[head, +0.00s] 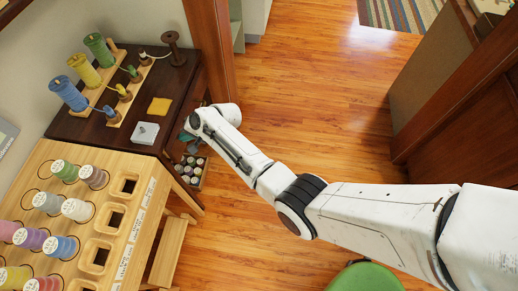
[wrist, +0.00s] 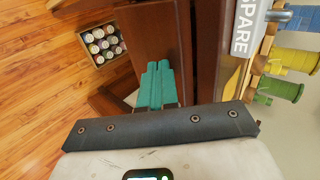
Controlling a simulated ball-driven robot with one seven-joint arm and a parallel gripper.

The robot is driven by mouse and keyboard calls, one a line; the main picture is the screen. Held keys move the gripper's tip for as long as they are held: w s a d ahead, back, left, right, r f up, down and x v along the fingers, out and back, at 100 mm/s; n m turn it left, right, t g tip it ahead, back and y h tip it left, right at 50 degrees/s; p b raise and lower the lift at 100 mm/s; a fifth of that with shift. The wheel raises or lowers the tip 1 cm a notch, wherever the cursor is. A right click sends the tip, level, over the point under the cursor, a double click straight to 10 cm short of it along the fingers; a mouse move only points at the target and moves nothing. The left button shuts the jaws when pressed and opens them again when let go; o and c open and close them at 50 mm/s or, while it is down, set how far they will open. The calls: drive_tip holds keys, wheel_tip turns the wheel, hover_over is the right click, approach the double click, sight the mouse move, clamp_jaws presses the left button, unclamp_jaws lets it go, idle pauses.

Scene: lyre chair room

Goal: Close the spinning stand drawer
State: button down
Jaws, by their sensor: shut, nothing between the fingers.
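The spinning stand (head: 85,130) is a dark brown table at the left in the head view. My gripper (head: 186,137) is at the stand's front, partly hidden behind my wrist in the head view.
Large blue, yellow and green spools (head: 84,76), a yellow square (head: 159,107) and a grey block (head: 145,133) sit on the stand. A light wood spool rack (head: 110,192) stands in front of it. A green stool (head: 365,278) is at the bottom. The floor right of the drawer is clear.

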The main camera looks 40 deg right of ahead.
drive_tip(key=shift+w+a+r+b, duration=0.1)
drive_tip(key=shift+w+a+b, duration=0.35)
drive_tip(key=shift+w+a, duration=0.35)
drive_tip(key=shift+w+r, duration=0.15)
drive_tip(key=shift+w, duration=0.05)
